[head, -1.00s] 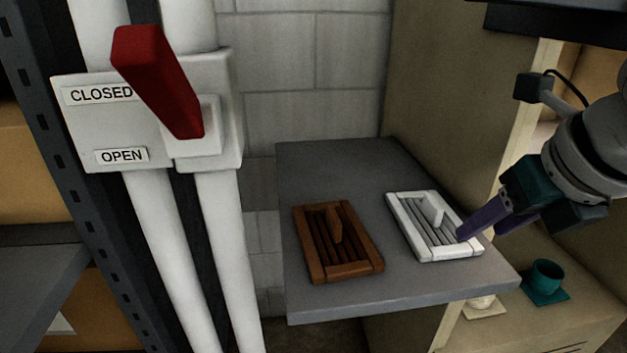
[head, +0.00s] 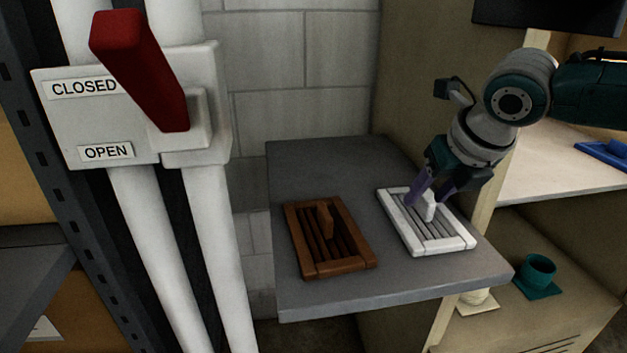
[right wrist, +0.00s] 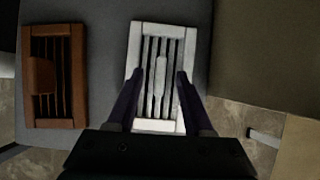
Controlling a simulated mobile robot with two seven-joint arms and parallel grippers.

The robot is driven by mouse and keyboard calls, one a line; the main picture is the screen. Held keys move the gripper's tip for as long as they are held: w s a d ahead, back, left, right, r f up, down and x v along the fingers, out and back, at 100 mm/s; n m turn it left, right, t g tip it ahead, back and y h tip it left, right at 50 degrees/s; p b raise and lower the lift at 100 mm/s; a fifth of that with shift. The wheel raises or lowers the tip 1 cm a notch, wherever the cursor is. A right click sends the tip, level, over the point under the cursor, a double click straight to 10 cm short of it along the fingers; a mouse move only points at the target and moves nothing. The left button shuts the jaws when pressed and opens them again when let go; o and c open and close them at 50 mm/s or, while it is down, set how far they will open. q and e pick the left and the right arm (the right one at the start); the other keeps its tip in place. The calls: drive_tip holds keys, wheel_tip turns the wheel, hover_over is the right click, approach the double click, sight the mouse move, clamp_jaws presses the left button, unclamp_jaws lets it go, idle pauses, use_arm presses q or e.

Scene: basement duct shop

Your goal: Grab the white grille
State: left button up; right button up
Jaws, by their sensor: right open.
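The white grille (head: 452,241) lies flat on the grey shelf, with a small upright tab in its middle. It also shows in the right wrist view (right wrist: 143,125). My right gripper (head: 428,203) is open just over the grille, coming down from the upper right. In the right wrist view its two purple fingers (right wrist: 160,80) stand on either side of the tab, with gaps visible between them and it. I cannot tell how far down they reach. My left gripper is not in view.
A brown grille (head: 345,262) lies left of the white one on the grey shelf (head: 320,165). A red lever (head: 140,70) on a CLOSED/OPEN plate stands at left. A teal cup (head: 538,270) sits lower right, and a blue item (head: 606,153) lies on the right shelf.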

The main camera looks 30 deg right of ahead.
drive_tip(key=shift+f, duration=0.15)
clamp_jaws()
idle(0.4)
idle(1.0)
